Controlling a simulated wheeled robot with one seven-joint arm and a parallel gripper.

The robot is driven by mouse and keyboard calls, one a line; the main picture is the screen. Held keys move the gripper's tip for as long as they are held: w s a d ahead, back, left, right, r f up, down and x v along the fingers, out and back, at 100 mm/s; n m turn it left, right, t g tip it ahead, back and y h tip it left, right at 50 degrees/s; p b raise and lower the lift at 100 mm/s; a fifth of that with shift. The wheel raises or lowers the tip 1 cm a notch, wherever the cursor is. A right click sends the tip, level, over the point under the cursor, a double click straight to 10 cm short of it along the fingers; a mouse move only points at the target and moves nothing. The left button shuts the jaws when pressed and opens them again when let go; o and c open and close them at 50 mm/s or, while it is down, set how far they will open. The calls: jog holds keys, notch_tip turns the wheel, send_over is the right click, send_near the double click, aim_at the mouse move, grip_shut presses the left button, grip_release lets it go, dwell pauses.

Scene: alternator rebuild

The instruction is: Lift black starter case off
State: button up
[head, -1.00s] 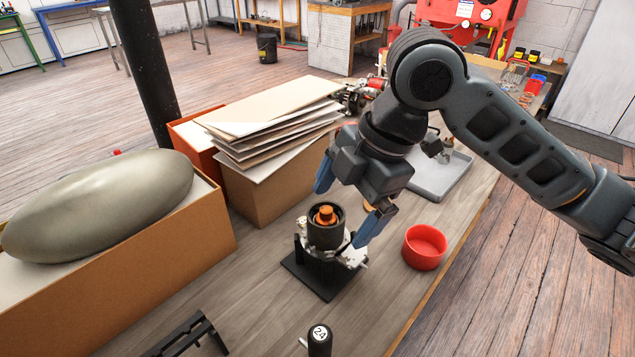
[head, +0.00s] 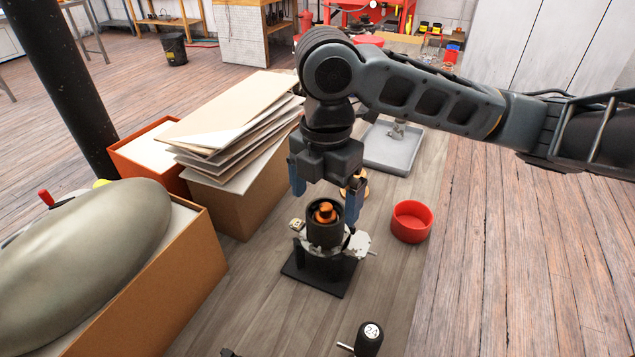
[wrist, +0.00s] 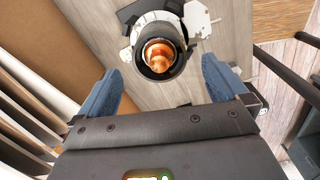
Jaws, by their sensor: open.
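The black starter case (head: 325,233) stands upright as a short open cylinder with copper-coloured windings (head: 325,212) inside. It sits on a silver metal housing (head: 357,243), which rests on a black stand (head: 318,277) on the bench. My gripper (head: 326,197) is open, with its blue fingers spread wide and pointing down just above and behind the case. In the wrist view the case (wrist: 160,72) lies beyond the fingertips, roughly centred between them, and nothing is held. The far side of the case's base is hidden.
A red bowl (head: 411,222) stands right of the stand. A grey tray (head: 388,160) is farther back. Cardboard boxes, one topped with stacked sheets (head: 225,130), line the left side. A black-handled tool marked 2A (head: 368,338) stands near the front. Bare bench lies between.

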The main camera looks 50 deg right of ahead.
aim_at(324, 208)
jog(key=shift+f, duration=2.75)
jog(key=c, duration=1.6)
jog(key=shift+c, duration=0.2)
jog(key=shift+r+p, duration=0.3)
jog(key=shift+r, duration=0.15)
jog(key=shift+r+p, duration=0.3)
jog(key=shift+r, duration=0.15)
jog(key=shift+r, duration=0.15)
jog(key=shift+r+p, duration=0.95)
jog(key=shift+r, duration=0.1)
